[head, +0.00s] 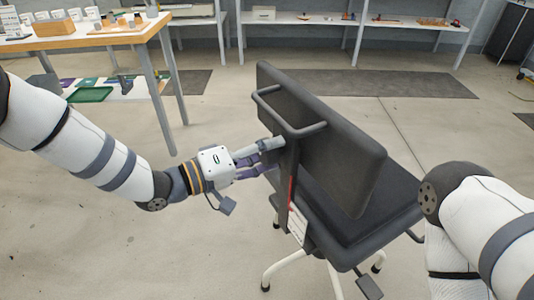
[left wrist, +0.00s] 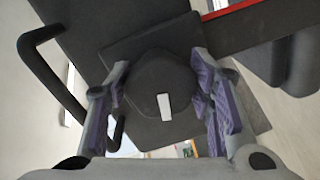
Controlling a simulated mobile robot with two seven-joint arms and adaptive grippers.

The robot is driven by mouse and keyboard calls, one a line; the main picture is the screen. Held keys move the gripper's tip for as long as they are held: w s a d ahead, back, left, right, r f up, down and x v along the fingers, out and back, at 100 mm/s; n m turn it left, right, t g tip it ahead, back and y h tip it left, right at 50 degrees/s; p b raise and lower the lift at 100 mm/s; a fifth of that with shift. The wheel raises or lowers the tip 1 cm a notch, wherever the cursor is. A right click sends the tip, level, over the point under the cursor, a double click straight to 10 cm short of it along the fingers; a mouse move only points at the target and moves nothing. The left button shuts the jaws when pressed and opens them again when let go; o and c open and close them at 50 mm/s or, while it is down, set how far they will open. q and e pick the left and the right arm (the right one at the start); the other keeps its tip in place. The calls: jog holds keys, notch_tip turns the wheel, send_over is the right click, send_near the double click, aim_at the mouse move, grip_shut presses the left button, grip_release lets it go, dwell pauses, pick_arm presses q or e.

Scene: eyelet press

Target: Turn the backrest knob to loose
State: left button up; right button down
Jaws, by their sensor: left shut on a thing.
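A dark office chair with a tall backrest (head: 335,145) stands in the middle of the head view, turned so its back faces me. The backrest knob (left wrist: 150,82) is round and dark, with a white pointer mark (left wrist: 165,106) aimed toward the bottom of the left wrist view. My left gripper (head: 266,155) reaches in from the left behind the backrest. In the left wrist view its two purple-padded fingers (left wrist: 160,78) are closed on either side of the knob. The fingers hide the knob in the head view. My right gripper is outside the view; only its arm shows at right.
A dark tubular handle (head: 290,125) sticks out from the backrest, just above my left gripper. The black seat (head: 365,235) lies beyond.

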pick_arm(q)
jog(key=n, duration=0.4)
jog(key=shift+g+b, duration=0.3)
jog(key=shift+b, duration=0.1)
jog(key=shift+n+h, duration=0.3)
jog(key=shift+n, duration=1.2)
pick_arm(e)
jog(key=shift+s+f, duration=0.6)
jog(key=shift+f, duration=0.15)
pick_arm(q)
jog(key=shift+n+b, duration=0.3)
jog(key=shift+r, duration=0.1)
jog(key=o, duration=1.2)
jog(key=v, duration=1.2)
jog(key=shift+a, duration=0.1)
